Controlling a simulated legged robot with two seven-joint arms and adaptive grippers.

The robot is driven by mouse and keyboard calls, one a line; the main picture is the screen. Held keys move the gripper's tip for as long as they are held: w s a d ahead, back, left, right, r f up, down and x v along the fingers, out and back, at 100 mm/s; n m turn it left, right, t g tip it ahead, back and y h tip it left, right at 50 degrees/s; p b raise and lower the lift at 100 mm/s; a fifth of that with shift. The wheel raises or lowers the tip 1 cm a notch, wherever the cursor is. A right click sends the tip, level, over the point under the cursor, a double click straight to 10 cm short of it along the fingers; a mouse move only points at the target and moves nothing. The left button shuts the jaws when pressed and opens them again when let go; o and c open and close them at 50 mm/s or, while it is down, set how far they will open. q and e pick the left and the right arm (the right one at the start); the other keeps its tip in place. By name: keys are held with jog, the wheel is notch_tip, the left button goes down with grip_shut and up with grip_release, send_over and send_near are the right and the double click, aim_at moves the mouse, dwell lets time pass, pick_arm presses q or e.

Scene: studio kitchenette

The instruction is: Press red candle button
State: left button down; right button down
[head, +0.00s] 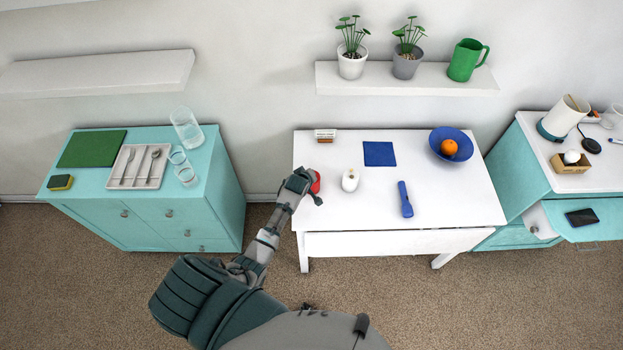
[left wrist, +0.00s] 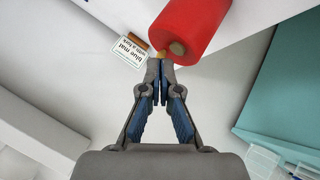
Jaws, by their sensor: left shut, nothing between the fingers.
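The red candle (head: 316,183) stands near the left edge of the white table (head: 440,205), partly hidden by my left gripper (head: 305,181). In the left wrist view the red candle (left wrist: 190,25) is cut off by the top edge. A round brownish spot (left wrist: 178,48), perhaps the button, shows on it, with a small tan tip (left wrist: 162,55) beside it. My left gripper (left wrist: 160,66) is shut and empty, its fingertips close to the tan tip; I cannot tell whether they touch. A white candle-like cylinder (head: 350,180) stands right of the red candle. My right gripper is not in view.
A small sign (head: 325,134) stands behind the red candle; its card (left wrist: 127,52) reads "blue mat with a fork". A blue mat (head: 379,153), blue flashlight (head: 405,199) and blue bowl (head: 438,142) with an orange (head: 449,147) are further right. Teal cabinets flank the table.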

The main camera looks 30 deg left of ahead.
pick_arm(q)
jog(key=shift+f, duration=0.35)
jog(key=shift+f, duration=0.35)
dwell(0.6)
jog(key=shift+r, duration=0.1)
jog(key=shift+r+p, duration=0.7)
jog(key=shift+p, duration=0.15)
jog(key=shift+r, duration=2.5)
jog(key=shift+s, duration=0.1)
